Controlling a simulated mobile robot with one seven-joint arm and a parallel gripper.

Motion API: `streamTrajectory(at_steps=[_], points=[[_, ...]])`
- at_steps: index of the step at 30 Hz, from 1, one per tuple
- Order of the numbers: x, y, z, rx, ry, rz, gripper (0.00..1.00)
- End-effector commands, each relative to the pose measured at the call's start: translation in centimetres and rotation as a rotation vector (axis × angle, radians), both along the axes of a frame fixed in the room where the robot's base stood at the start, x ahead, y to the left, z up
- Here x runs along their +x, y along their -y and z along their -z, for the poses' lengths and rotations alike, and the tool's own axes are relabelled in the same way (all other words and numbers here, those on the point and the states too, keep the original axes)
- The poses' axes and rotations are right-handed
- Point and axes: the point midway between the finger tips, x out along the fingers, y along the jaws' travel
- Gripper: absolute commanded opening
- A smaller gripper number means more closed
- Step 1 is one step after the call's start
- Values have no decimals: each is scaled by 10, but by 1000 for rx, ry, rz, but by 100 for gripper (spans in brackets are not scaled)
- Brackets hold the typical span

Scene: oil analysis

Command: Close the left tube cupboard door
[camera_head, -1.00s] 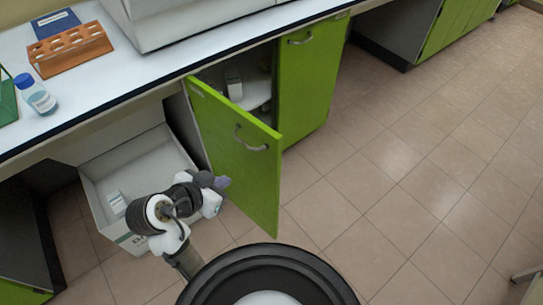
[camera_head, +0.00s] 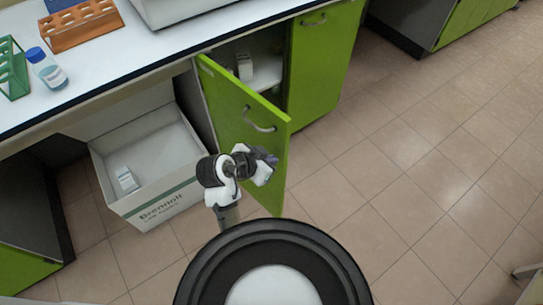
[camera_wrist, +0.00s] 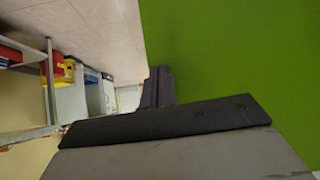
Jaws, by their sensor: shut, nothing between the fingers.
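The left tube cupboard door (camera_head: 238,122) is green with a curved metal handle (camera_head: 259,120) and stands ajar, swung out from the cupboard. White items (camera_head: 245,66) show on a shelf inside the opening. My gripper (camera_head: 270,159) is shut and empty, in front of the lower part of the door, below the handle. In the wrist view the green door face (camera_wrist: 240,60) fills the right side, very close to the dark gripper fingers (camera_wrist: 158,88). I cannot tell whether the fingers touch the door.
The right cupboard door (camera_head: 322,62) is closed. An open white box (camera_head: 165,199) stands on the floor left of the door. The counter (camera_head: 110,70) above holds an orange rack (camera_head: 80,27), a green rack (camera_head: 12,75) and a blue-capped bottle (camera_head: 47,70). The tiled floor at right is clear.

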Motion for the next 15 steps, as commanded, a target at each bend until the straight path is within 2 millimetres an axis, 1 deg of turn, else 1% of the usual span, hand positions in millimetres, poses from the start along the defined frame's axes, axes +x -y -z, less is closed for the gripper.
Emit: streamTrajectory(at_steps=[4, 15], points=[[5, 5, -1, -1, 2, -1, 0], [6, 6, 0, 0, 2, -3, 0]])
